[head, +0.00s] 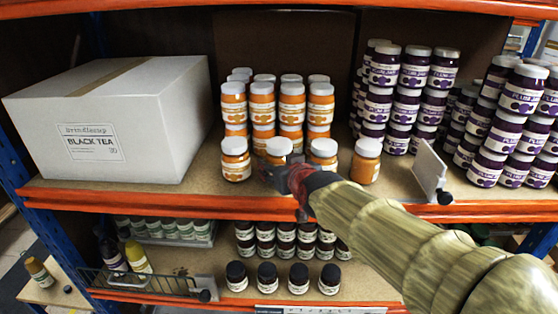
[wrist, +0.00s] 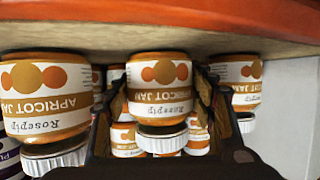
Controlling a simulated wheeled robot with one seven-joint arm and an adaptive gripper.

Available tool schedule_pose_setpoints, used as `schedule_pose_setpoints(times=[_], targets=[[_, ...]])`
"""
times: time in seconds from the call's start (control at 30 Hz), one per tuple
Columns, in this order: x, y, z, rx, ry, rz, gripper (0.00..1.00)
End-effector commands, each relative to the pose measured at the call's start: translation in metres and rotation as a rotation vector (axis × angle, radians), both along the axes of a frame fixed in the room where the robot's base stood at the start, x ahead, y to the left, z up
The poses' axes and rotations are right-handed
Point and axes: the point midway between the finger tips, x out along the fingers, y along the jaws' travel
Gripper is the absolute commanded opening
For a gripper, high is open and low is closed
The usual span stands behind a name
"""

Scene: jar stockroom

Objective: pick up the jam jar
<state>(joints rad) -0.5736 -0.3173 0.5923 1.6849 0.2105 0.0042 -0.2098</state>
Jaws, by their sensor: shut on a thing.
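The jam jar (head: 279,149) is an apricot jam jar with orange contents and a white lid, in the front row on the middle shelf. My gripper (head: 283,172) reaches in from the front and hides its lower part. In the wrist view, which is upside down, the same jar (wrist: 160,75) stands between the two fingers of my gripper (wrist: 160,92), shut on its sides. Its label faces the camera. It looks upright, with its base at or very near the shelf board; I cannot tell whether there is a gap.
Apricot jars stand close on the left (head: 236,160) and right (head: 323,153), with stacked ones (head: 292,103) behind. A white box (head: 120,110) is at left. Plum jars (head: 415,75) stand at right behind a white divider (head: 430,172). An orange shelf edge (head: 150,206) runs in front.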

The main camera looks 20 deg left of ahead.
Motion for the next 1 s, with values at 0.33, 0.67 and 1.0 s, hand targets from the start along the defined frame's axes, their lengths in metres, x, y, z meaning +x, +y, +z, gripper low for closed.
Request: schedule_pose_setpoints(times=[0.33, 0.67, 1.0], targets=[[0.0, 0.0, 0.001, 0.0, -0.001, 0.0, 0.2], [0.0, 0.0, 0.004, 0.003, -0.007, -0.001, 0.01], [0.0, 0.0, 0.011, 0.003, -0.006, 0.0, 0.0]])
